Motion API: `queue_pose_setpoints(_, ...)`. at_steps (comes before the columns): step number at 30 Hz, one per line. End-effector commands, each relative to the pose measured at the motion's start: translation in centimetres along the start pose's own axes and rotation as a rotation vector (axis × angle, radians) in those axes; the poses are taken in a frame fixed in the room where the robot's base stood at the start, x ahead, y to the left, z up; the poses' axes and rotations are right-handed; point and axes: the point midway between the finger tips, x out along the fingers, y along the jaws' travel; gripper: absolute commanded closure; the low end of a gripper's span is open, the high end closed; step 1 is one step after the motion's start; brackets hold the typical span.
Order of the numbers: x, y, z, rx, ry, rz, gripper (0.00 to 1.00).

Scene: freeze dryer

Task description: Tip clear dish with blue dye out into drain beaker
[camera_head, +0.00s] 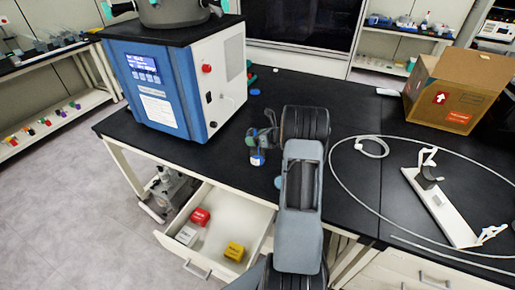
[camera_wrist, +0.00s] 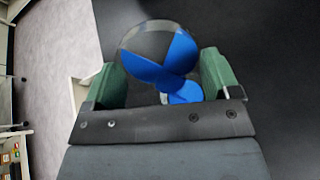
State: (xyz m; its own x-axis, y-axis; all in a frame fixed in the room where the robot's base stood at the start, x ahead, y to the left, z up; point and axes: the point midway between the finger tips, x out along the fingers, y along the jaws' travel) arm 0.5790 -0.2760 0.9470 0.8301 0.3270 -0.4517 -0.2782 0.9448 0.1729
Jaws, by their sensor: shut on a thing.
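My gripper (camera_head: 262,136) is over the black bench, in front of the blue and white machine. In the wrist view its two green fingers (camera_wrist: 160,72) stand either side of a round clear dish (camera_wrist: 148,42) with blue in it, and it is shut on this dish. The blue lies over part of the dish, with a clear part at upper left. A second blue patch (camera_wrist: 186,93) shows just below it; I cannot tell whether it belongs to another vessel. In the head view a small blue and pale vessel (camera_head: 257,158) shows just below the gripper. I cannot clearly identify the drain beaker.
The freeze dryer (camera_head: 180,85) stands at the left of the bench. An open drawer (camera_head: 232,215) below holds red, white and yellow boxes. A looped pale hose (camera_head: 345,190), a white stand (camera_head: 440,208) and a cardboard box (camera_head: 455,90) occupy the right side.

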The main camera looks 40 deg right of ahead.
Motion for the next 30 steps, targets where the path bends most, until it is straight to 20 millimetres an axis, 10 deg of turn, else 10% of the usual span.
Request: queue_pose_setpoints(30,0.02,0.06,0.0,0.002,-0.064,0.015,0.41)
